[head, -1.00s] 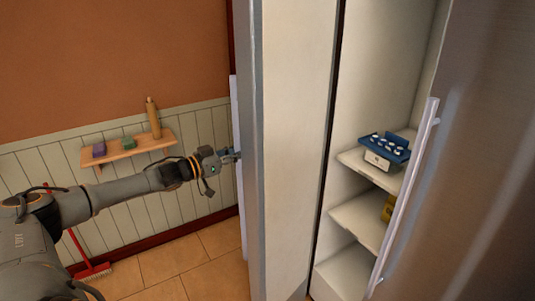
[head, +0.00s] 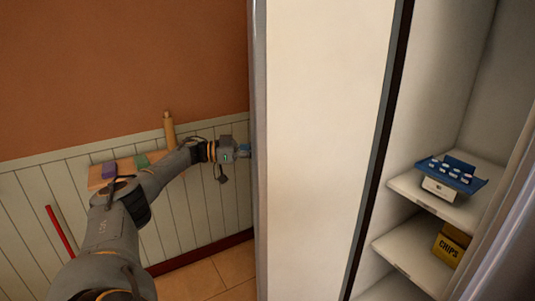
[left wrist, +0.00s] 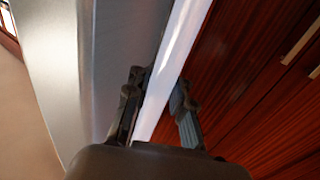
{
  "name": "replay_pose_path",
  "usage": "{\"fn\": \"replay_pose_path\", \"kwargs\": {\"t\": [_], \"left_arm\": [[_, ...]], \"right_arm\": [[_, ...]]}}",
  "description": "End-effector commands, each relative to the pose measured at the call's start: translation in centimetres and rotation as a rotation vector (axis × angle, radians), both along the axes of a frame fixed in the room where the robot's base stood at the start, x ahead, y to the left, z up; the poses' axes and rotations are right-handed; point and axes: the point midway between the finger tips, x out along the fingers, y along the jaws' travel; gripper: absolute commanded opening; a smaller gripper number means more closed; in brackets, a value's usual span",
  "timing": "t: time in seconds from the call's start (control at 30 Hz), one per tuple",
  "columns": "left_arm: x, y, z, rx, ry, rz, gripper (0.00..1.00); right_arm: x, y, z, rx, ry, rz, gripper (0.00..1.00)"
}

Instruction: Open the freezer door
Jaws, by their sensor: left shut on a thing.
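The freezer door (head: 325,150) stands open in the head view, its pale inner face turned toward me. It also shows as a grey metal surface in the left wrist view (left wrist: 75,70). My left gripper (head: 244,151) is at the door's far left side, partly hidden by its edge. In the left wrist view the gripper (left wrist: 156,108) is shut on the long white door handle (left wrist: 180,50), with one finger on each side of it. The handle is hidden behind the door in the head view. My right gripper is not in view.
The open freezer's shelves (head: 440,200) hold a blue tray with white items (head: 455,173) and a yellow chips box (head: 451,244). The neighbouring metal door (head: 510,245) is at right. A wall shelf (head: 97,183) and red broom handle (head: 60,232) are at left.

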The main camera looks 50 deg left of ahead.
Motion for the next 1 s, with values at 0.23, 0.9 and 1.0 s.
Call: {"fn": "replay_pose_path", "kwargs": {"t": [0.23,0.9,1.0], "left_arm": [[-0.3,0.6,0.0,0.006,0.003,0.008,0.00],[-0.4,0.5,0.0,0.003,0.000,0.003,0.44],[-1.2,1.2,-0.1,0.004,0.003,0.005,0.44]], "right_arm": [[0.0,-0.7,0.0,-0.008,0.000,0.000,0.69],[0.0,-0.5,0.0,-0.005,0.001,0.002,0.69],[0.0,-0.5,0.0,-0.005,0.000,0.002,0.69]]}}
